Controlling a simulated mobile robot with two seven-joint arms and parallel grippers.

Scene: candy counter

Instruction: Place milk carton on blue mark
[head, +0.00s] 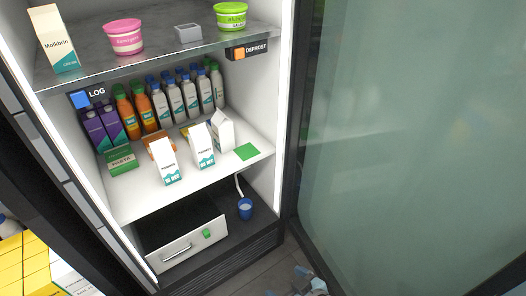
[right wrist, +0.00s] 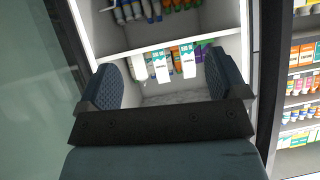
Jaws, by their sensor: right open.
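A taller carton (head: 52,40) stands on the top shelf. A flat green mark (head: 247,152) lies bare, right of the cartons. My right gripper (right wrist: 163,82) is open and empty in the right wrist view, facing cartons (right wrist: 160,66) that appear upside down. My left gripper is not in view.
Several bottles (head: 175,101) stand behind the cartons. Purple cartons and a green box (head: 122,161) are at left. Tubs (head: 124,37) sit above. Below are a drawer (head: 186,244) and a blue cup (head: 245,208). The glass door (head: 400,130) stands at right.

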